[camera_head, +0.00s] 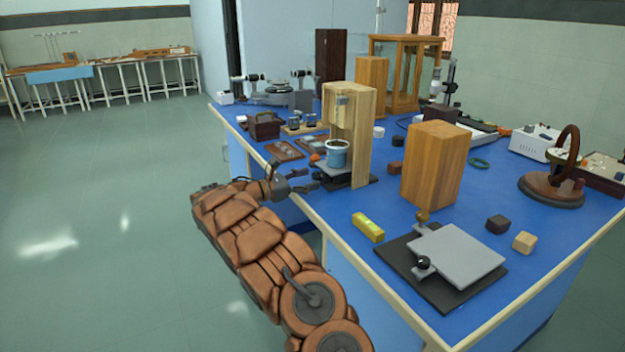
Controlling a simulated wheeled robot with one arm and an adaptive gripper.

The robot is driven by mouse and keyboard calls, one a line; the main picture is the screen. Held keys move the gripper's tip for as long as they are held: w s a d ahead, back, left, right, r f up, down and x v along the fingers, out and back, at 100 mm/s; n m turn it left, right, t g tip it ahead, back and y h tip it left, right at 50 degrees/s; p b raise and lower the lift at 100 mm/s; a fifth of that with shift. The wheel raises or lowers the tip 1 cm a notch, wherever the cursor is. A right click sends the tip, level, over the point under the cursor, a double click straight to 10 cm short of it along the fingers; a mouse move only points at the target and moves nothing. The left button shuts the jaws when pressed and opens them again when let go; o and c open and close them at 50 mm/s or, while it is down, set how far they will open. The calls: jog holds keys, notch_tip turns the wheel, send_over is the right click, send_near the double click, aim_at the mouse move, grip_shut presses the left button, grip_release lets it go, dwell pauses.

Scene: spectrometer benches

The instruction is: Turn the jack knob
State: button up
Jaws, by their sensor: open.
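My gripper (306,180) is open at the left edge of the blue bench, at the end of my copper-coloured arm. Its fingers point right, toward a small lab jack (354,181) under a wooden stand. A dark knob (319,176) on the jack's left side is just beyond or between the fingertips; I cannot tell whether they touch it. A blue-grey cup (337,154) stands on this jack's plate. A second jack with a bare grey plate (462,254) lies near the front on a black base, with a black knob (424,263) at its left.
A wooden stand (361,140) rises behind the cup. A wooden block (433,165), a yellow level (368,227) and small cubes (525,242) stand to the right. A brown tray (284,150) lies behind my gripper. Open floor lies left of the bench.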

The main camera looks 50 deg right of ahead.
jog(key=shift+x, duration=0.95)
jog(key=c, duration=1.2)
